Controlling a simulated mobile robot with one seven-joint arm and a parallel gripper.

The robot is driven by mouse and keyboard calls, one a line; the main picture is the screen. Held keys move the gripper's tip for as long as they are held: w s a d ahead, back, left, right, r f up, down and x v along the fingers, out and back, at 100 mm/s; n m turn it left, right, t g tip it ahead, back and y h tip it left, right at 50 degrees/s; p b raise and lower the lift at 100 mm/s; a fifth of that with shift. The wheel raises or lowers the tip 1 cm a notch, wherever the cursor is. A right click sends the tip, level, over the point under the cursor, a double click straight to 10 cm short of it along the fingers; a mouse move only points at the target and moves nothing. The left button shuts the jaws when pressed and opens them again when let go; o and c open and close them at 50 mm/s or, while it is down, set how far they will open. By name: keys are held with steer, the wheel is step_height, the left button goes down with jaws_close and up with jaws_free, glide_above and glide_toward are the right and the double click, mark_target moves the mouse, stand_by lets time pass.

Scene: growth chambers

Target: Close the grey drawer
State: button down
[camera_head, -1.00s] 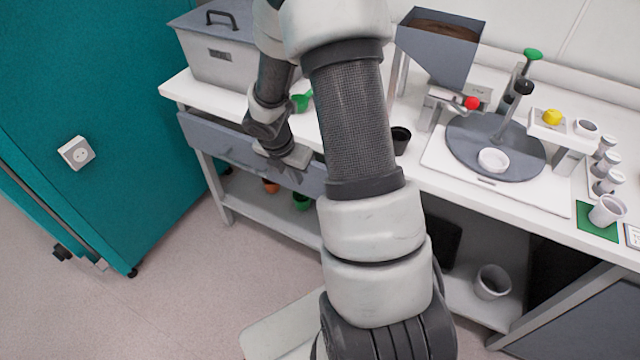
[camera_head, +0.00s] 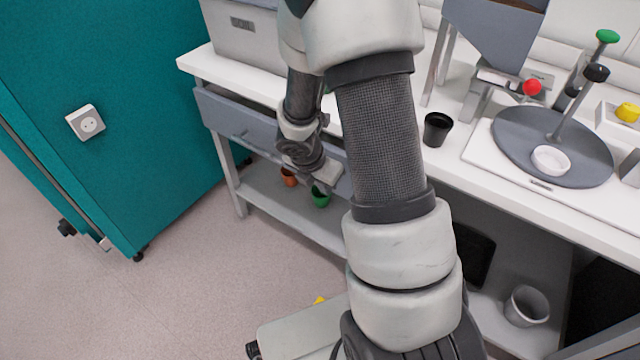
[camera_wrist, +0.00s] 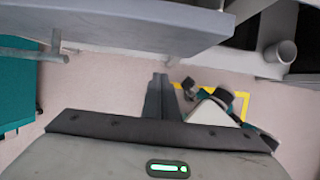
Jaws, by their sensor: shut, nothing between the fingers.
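The grey drawer (camera_head: 234,113) sits under the left part of the white worktop, its front facing the room. A small handle (camera_head: 241,133) shows on its front. My arm hides its right part, and I cannot tell how far it stands out. My gripper (camera_head: 330,176) is low by the right part of the drawer front, pointing downward. In the wrist view its fingers (camera_wrist: 160,92) are shut and empty. A grey panel (camera_wrist: 110,28), apparently the drawer, spans the top of that view, apart from the fingertips in the picture.
A teal cabinet (camera_head: 140,170) with a socket box (camera_head: 86,122) stands at left. On the lower shelf (camera_head: 270,207) are an orange pot (camera_head: 289,177) and a green pot (camera_head: 320,198). A black cup (camera_head: 437,129) stands on the worktop (camera_head: 470,185). The floor in front is mostly clear.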

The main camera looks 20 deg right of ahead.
steer(key=shift+w+d+r, duration=0.15)
steer(key=shift+w+d, duration=0.4)
steer(key=shift+d, duration=0.25)
steer(key=shift+w+d+r, duration=0.1)
steer(key=shift+w+d, duration=0.45)
steer(key=shift+d, duration=0.25)
